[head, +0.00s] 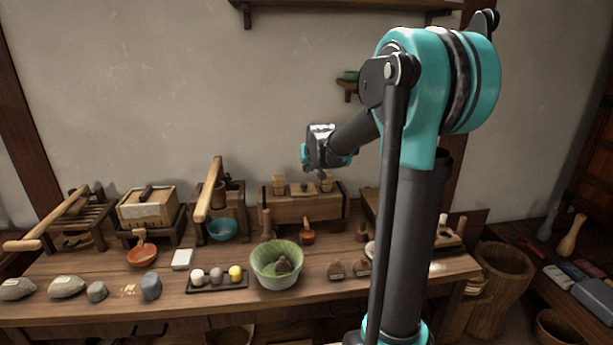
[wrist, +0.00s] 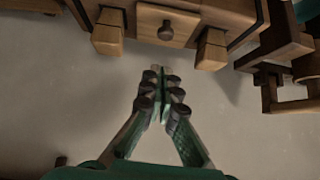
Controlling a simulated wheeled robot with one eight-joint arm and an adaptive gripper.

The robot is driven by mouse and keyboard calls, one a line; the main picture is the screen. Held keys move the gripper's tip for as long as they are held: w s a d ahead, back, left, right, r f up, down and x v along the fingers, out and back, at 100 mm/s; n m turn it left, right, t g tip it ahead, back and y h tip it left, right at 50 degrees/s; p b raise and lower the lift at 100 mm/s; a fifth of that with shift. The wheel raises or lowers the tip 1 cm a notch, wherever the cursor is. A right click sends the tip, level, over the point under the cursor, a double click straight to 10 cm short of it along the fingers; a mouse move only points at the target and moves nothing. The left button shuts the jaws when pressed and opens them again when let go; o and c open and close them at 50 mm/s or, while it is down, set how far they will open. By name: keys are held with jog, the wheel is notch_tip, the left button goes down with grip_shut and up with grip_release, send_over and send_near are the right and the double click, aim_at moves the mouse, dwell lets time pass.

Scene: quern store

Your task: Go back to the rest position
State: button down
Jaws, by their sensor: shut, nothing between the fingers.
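My gripper (wrist: 161,84) is shut and empty in the wrist view. Its green, dark-jointed fingers meet at the tips, with plain grey wall behind them. In the head view my arm is bent at a teal elbow, and its wrist end (head: 322,148) is held in the air above the back of the workbench (head: 85,270), in front of the wall. The fingers cannot be made out clearly there. The end is above a wooden drawer box (head: 300,207), apart from it. This box's drawer knob (wrist: 165,30) shows at the top of the wrist view.
A green bowl (head: 268,255), a teal bowl (head: 222,230), an orange bowl (head: 142,256) and a dark tray (head: 240,283) with small balls stand on the bench. Several stones lie at the left. A small shelf (head: 349,85) sticks out of the wall near my arm.

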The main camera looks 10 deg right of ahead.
jog(key=v, duration=0.6)
jog(key=s+d+f+g, duration=0.1)
jog(key=s+f, duration=0.6)
jog(key=s, duration=0.4)
jog(key=s+d+f+g, duration=0.1)
jog(key=s+f+g, duration=0.1)
jog(key=s+f, duration=0.5)
jog(key=s+d+f+g, duration=0.1)
jog(key=s+f+g, duration=0.1)
jog(key=s+f, duration=0.6)
jog(key=s, duration=0.7)
jog(key=shift+d, duration=0.15)
jog(key=shift+s+f, duration=0.1)
jog(key=shift+f, duration=0.05)
